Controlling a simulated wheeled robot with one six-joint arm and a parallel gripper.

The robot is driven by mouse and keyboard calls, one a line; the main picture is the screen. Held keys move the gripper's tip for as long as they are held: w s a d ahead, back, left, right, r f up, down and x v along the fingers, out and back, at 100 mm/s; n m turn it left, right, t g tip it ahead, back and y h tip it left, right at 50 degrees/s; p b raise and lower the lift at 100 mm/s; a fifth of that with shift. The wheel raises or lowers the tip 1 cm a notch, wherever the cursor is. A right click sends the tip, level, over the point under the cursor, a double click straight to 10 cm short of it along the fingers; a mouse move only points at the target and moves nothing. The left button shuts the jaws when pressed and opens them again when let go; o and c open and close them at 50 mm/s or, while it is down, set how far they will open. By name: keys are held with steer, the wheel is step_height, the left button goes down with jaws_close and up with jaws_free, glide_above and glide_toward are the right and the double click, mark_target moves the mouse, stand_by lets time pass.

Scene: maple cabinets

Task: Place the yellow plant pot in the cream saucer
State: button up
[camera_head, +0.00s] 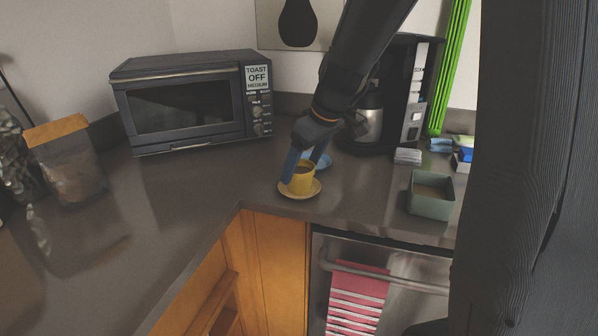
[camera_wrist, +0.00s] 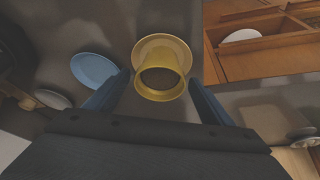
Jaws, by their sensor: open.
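The yellow plant pot (camera_head: 302,181) is upright within the cream saucer (camera_head: 299,194) near the counter's inner corner. In the wrist view the pot (camera_wrist: 160,94) shows its open top and dark inside, with the saucer (camera_wrist: 163,41) behind and beneath it. The pot's base is partly hidden, so full contact with the saucer is hard to confirm. My gripper (camera_head: 303,173) is open, with blue fingers at either side of the pot. In the wrist view my gripper (camera_wrist: 160,80) shows gaps between both fingertips and the pot.
A blue saucer (camera_wrist: 93,68) lies close beside one finger. A toaster oven (camera_head: 190,103) stands back left and a coffee maker (camera_head: 412,95) back right. A green square planter (camera_head: 431,196) is to the right. The counter's front edge is close to the saucer.

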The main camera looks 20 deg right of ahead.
steer(key=v, duration=0.9)
steer(key=shift+b, duration=0.3)
steer(key=shift+s+d+r, duration=0.1)
